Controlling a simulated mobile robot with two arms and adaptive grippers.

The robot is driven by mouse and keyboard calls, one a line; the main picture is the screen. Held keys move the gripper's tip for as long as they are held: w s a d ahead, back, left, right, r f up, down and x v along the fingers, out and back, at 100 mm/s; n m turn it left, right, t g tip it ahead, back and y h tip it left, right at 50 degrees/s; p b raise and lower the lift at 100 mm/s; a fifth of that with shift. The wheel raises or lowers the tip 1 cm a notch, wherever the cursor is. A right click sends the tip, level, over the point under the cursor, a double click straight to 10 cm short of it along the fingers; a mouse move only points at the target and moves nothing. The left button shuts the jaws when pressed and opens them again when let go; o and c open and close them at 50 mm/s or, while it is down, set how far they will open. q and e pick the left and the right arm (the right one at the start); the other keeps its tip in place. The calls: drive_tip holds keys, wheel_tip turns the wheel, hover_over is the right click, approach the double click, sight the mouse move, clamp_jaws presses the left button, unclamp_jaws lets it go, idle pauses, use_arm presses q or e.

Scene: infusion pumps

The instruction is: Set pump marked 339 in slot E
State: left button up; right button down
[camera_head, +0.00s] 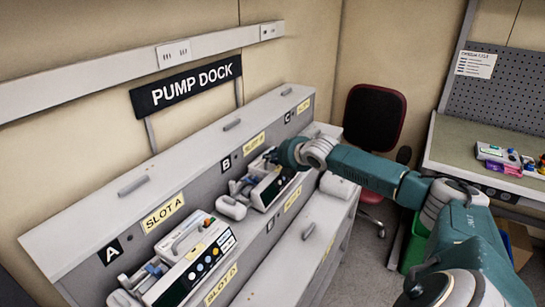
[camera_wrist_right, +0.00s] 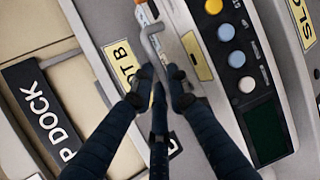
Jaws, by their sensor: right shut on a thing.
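A white pump with a black front panel (camera_head: 268,190) is at the slot B place of the dock (camera_head: 150,187). My right gripper (camera_head: 276,160) reaches its top. In the right wrist view, my right gripper (camera_wrist_right: 161,80) is shut on the grey handle of this pump (camera_wrist_right: 212,70). The pump has orange, blue and white buttons, a dark screen and a yellow label (camera_wrist_right: 197,56) too blurred to read. I cannot tell whether it is lifted. My left gripper is not in view.
A dark red chair (camera_head: 375,118) and a workbench (camera_head: 470,150) with small items are at the right.

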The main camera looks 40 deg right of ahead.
drive_tip(key=shift+w+r, duration=0.1)
drive_tip(key=c, duration=1.6)
unclamp_jaws()
drive_tip(key=shift+s+a+f, duration=0.1)
drive_tip(key=shift+s+f, duration=0.2)
drive_tip(key=shift+f, duration=0.1)
drive_tip(key=shift+s+r, duration=0.15)
drive_tip(key=shift+s, duration=0.05)
drive_tip(key=shift+r+v, duration=0.25)
drive_tip(key=shift+v, duration=3.55)
drive_tip(key=shift+w, duration=0.1)
